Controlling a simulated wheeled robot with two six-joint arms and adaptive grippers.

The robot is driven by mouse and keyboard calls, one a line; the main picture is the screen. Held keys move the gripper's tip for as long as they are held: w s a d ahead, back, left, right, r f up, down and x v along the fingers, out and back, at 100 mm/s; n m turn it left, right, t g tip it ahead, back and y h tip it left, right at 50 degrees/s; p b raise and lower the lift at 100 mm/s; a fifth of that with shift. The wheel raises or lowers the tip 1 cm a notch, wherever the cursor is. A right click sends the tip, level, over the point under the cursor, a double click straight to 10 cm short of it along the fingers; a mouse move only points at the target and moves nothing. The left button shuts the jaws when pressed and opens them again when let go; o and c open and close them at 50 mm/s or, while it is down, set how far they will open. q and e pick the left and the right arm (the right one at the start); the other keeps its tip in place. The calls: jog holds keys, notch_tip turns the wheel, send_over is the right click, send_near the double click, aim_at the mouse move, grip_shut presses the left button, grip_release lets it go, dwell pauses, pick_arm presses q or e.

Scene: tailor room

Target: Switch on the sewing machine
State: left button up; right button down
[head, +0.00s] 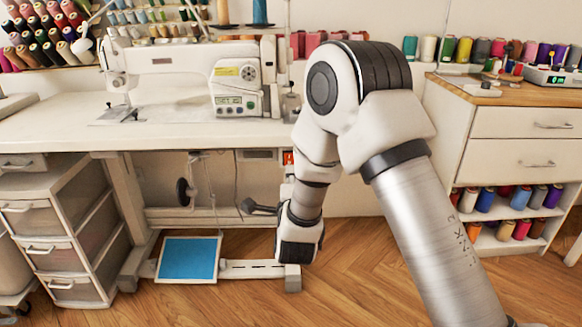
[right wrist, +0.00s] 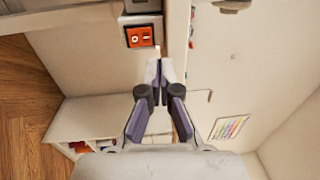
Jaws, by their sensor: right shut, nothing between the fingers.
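The white sewing machine (head: 180,62) stands on its table, with a small control panel on its right end. A red-orange switch (head: 288,158) is under the tabletop, partly hidden by my right arm. In the right wrist view the switch (right wrist: 141,37) shows close up, with white marks on its face; I cannot tell its position. My right gripper (right wrist: 158,70) is shut and empty. Its tips appear just below and right of the switch in that view; contact cannot be made out. In the head view the right gripper (head: 262,208) is low, below the switch. My left gripper is not in view.
A blue pedal (head: 188,259) lies on the floor under the white table (head: 50,122). A drawer unit (head: 65,225) stands at left. A cabinet (head: 500,140) with thread spools stands at right. The wooden floor (head: 345,270) beneath my right arm looks clear.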

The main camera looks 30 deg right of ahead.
jog(key=s+a, duration=0.2)
jog(key=s, duration=0.1)
jog(key=s+a+r, duration=0.1)
jog(key=shift+s+r+p, duration=0.1)
jog(key=shift+s+p, duration=0.25)
jog(key=shift+s, duration=0.05)
